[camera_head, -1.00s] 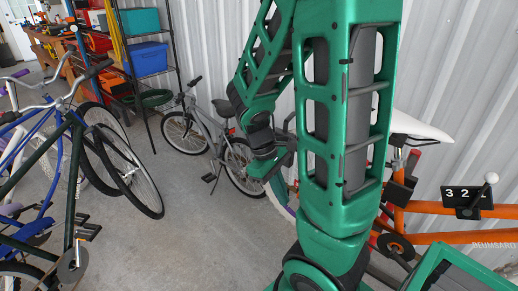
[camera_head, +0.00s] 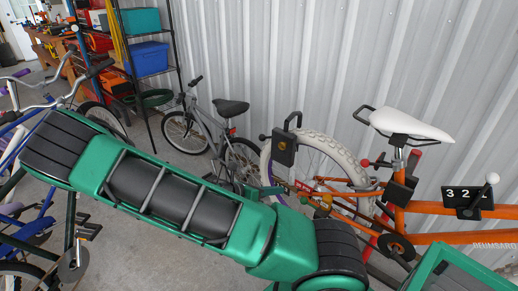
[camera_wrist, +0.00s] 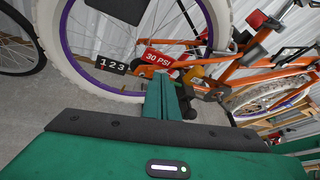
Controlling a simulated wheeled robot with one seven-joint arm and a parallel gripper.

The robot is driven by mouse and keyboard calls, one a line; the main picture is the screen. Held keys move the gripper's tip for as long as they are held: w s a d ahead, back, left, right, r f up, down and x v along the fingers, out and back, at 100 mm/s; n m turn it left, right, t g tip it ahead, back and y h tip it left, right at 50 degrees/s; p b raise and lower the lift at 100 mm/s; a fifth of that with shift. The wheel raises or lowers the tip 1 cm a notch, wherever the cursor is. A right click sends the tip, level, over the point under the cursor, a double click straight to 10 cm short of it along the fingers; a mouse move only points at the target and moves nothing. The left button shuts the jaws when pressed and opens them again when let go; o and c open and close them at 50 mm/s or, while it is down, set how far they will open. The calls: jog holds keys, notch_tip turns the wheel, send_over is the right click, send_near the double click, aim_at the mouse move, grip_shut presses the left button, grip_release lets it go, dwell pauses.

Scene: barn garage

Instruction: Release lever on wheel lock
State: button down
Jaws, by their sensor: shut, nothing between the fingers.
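A white-tyred wheel (camera_head: 318,146) with a purple rim stands at the rear of an orange bike. A black lock box (camera_head: 284,145) with a curved shackle and a gold centre sits at its upper left. A short lever with a dark knob (camera_head: 263,137) sticks out to the box's left. In the wrist view, the tyre (camera_wrist: 58,55) fills the upper left, and a dark block (camera_wrist: 118,8) at the top edge may be this lock. My gripper (camera_wrist: 162,80) is shut and empty, pointing toward the wheel's lower side. My forearm hides much of the head view's lower middle.
The orange frame (camera_head: 438,207) carries a black 3 2 2 plate (camera_head: 466,201) with a white-knobbed lever. A grey bike (camera_head: 205,130) stands behind; more bikes are left.

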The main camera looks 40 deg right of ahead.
jog(key=w+a+r+n+t+h, duration=0.1)
jog(key=w+n+t+h, duration=0.1)
jog(key=w+n+t, duration=0.2)
jog(key=w+a+r+n+t+h, duration=0.1)
jog(key=w+n+t+h, duration=0.1)
jog(key=w+n+t, duration=0.2)
jog(key=w+n, duration=0.3)
jog(key=n, duration=0.2)
jog(key=shift+w+a+r+n+t+h, duration=0.25)
jog(key=shift+a+r+n+t+h, duration=0.05)
jog(key=shift+a+r+n, duration=0.1)
jog(key=w+a+r+x, duration=0.1)
jog(key=w+x, duration=0.1)
jog(key=x, duration=1)
jog(key=shift+w+d+r, duration=0.2)
jog(key=shift+w+d, duration=0.1)
jog(key=shift+d, duration=0.1)
